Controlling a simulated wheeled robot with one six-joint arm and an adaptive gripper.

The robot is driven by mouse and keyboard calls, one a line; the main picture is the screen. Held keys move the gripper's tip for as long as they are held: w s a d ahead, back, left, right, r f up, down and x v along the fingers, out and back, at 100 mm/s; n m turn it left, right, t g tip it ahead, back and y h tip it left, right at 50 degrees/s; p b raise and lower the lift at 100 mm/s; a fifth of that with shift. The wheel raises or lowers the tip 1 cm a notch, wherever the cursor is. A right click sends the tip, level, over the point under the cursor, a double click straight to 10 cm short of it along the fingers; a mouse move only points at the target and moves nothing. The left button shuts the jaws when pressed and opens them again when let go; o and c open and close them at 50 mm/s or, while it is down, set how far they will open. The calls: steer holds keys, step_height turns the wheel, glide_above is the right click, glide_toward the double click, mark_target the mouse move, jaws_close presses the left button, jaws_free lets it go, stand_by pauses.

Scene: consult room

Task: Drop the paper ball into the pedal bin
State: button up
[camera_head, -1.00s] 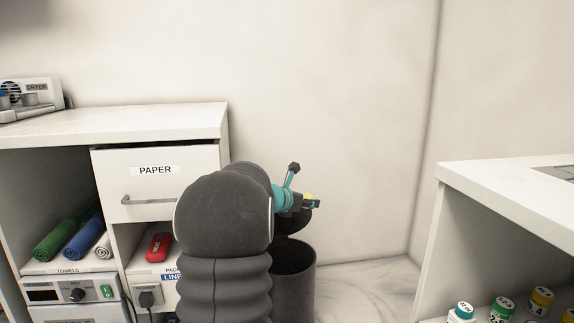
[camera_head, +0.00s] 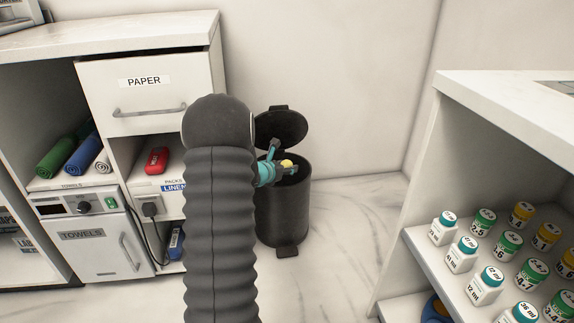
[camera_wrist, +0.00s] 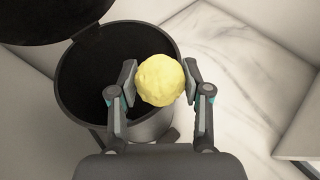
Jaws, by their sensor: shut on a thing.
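The paper ball (camera_wrist: 160,80) is yellow and crumpled. My gripper (camera_wrist: 160,84) is shut on it, with one finger at each side. In the wrist view the ball overlaps the right part of the bin's opening and its rim. The pedal bin (camera_head: 284,215) is dark grey and round, with its lid (camera_head: 282,128) raised at the back. In the head view my gripper (camera_head: 284,168) and the ball (camera_head: 287,163) show in front of the open mouth. The exact height above the rim is hard to tell. My arm hides part of the bin's left side.
A white cabinet with a PAPER drawer (camera_head: 150,95) stands left of the bin. A white shelf unit (camera_head: 480,110) with several small bottles stands at the right. Marble floor (camera_head: 345,240) is free between the bin and that unit.

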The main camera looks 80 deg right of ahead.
steer(key=w+d+f+p, duration=0.2)
steer(key=d+f, duration=0.1)
steer(key=d, duration=0.3)
steer(key=shift+w+d+f, duration=0.3)
steer(key=shift+w+d, duration=0.05)
steer(key=o, duration=0.8)
step_height(320, 180, up, 10)
stand_by(1.0)
